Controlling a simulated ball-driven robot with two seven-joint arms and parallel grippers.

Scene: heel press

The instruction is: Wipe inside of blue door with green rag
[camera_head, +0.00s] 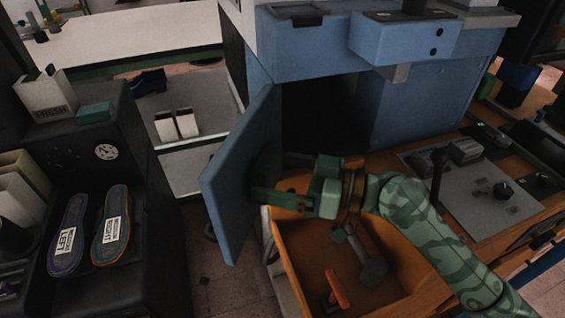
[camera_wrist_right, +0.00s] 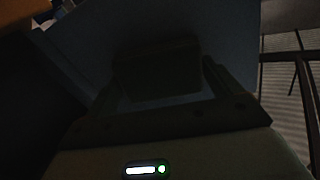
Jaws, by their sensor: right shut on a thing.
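The blue door (camera_head: 232,185) stands open from the blue press cabinet (camera_head: 420,95), its inner face turned toward my right gripper. My right gripper (camera_head: 268,177) comes in from the right, its fingers reaching that inner face. It is shut on a dark, blocky folded thing, which looks like the green rag (camera_head: 263,165), mostly in shadow against the door. In the right wrist view the rag (camera_wrist_right: 157,70) is a dark shape between the two fingers, with the blue door behind it. Whether the rag presses on the door is too dark to tell. My left gripper is not in view.
An open orange drawer (camera_head: 310,250) with tools lies below my right arm. A control panel (camera_head: 475,185) with a lever is at right. A black stand (camera_head: 120,235) at left holds two insoles, and a small green folded item (camera_head: 95,112) sits on top.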

